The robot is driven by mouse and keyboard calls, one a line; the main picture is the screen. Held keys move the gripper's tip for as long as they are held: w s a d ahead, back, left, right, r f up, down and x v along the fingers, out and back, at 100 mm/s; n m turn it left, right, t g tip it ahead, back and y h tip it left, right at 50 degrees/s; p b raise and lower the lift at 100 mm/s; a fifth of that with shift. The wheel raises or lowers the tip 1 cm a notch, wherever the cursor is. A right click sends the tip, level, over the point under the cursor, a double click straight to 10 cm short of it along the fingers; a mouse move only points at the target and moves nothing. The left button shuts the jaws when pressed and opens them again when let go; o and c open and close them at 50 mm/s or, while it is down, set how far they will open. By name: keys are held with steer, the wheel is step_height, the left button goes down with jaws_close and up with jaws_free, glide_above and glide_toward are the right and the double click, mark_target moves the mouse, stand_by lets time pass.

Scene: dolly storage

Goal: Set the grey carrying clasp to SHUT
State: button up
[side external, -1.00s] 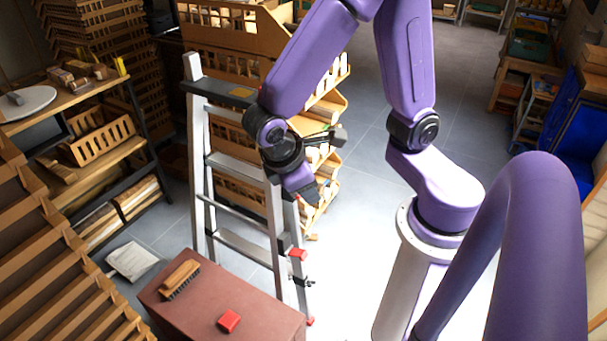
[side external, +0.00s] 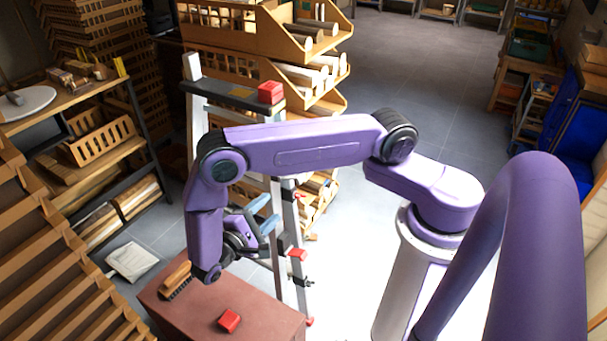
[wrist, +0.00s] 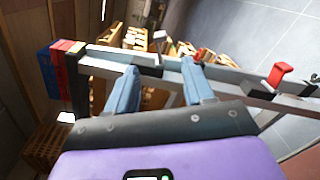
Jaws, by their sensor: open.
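A small grey lever (wrist: 160,38), which looks like the grey carrying clasp, stands out from the side rail of a folding metal ladder frame in the wrist view. It sticks up away from the rail, just beyond the gap between my fingertips. I cannot make it out in the side view, where my arm and gripper cover part of the rail. My gripper (side external: 265,213) is beside the rail (side external: 293,215). In the wrist view my gripper (wrist: 160,68) has its two blue fingers apart, with nothing held between them.
A red clasp (side external: 297,254) and a dark clamp (side external: 303,281) sit lower on the same rail. A red block (side external: 270,92) rests on the frame's top. A brown box (side external: 265,318) below bears a brush (side external: 178,277) and a red piece (side external: 229,320). Shelves stand behind.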

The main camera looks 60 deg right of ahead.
steer(key=d+f, duration=0.1)
steer(key=d, duration=1.7)
steer(key=shift+f+h, duration=0.2)
steer(key=shift+h, duration=0.2)
steer(key=shift+w, duration=0.1)
steer(key=shift+a, duration=0.1)
jaws_close()
